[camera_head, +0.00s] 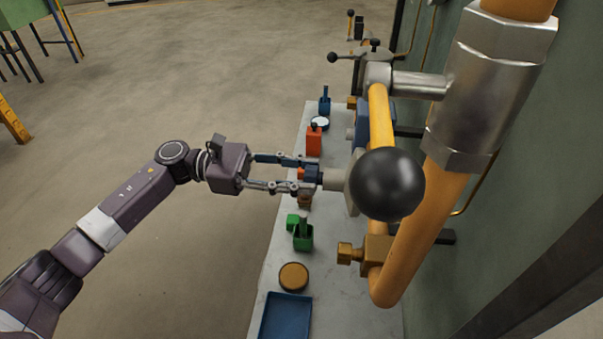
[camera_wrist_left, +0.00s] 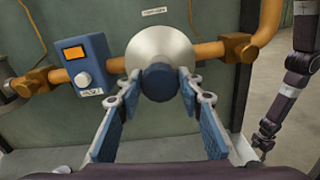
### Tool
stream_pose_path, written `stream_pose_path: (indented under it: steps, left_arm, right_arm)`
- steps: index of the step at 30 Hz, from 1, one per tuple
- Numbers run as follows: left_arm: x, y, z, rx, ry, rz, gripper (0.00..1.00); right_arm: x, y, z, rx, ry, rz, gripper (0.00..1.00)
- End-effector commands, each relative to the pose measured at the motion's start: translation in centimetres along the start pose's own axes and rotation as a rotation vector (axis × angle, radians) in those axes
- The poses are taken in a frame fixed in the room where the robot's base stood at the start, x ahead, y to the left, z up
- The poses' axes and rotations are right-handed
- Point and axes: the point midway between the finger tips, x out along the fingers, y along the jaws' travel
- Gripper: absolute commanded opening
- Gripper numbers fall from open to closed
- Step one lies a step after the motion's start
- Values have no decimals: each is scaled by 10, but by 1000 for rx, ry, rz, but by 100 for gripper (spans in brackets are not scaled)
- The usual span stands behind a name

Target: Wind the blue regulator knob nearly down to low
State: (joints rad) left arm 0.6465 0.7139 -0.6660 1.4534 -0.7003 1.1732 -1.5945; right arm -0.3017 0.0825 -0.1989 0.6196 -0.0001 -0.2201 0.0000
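The blue regulator knob (camera_wrist_left: 160,82) faces the left wrist camera, in front of a pale round body (camera_wrist_left: 160,48) on the orange pipe. In the head view the knob (camera_head: 313,174) sits at the end of that body, partly behind my fingers. My left gripper (camera_head: 304,174) straddles the knob with its fingers spread, one tip on either side. The fingers also show in the left wrist view (camera_wrist_left: 159,88). The tips are very close to the knob's sides; contact is unclear. The far end of my right arm (camera_wrist_left: 263,143) shows small at the right; its fingers cannot be made out.
A blue box (camera_wrist_left: 83,68) with an orange display and white button is on the pipe (camera_wrist_left: 210,50) left of the knob. A black ball handle (camera_head: 387,184) stands close to the head camera. Below, a grey bench (camera_head: 262,300) carries a blue tray (camera_head: 286,318) and small containers.

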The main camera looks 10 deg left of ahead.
Motion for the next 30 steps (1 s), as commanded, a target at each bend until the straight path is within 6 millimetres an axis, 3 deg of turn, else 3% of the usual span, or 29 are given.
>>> stream_pose_path:
  steps: [4,14,30]
  left_arm:
    - [0,0,0,0,0,0,10]
    - [0,0,-2,-53,1,0,10]
    - [0,2,-3,-485,1,0,10]
  right_arm:
    - [0,0,-1,0,2,0,40]
    - [8,-3,-2,0,3,-3,40]
    - [42,-5,1,0,4,-5,40]
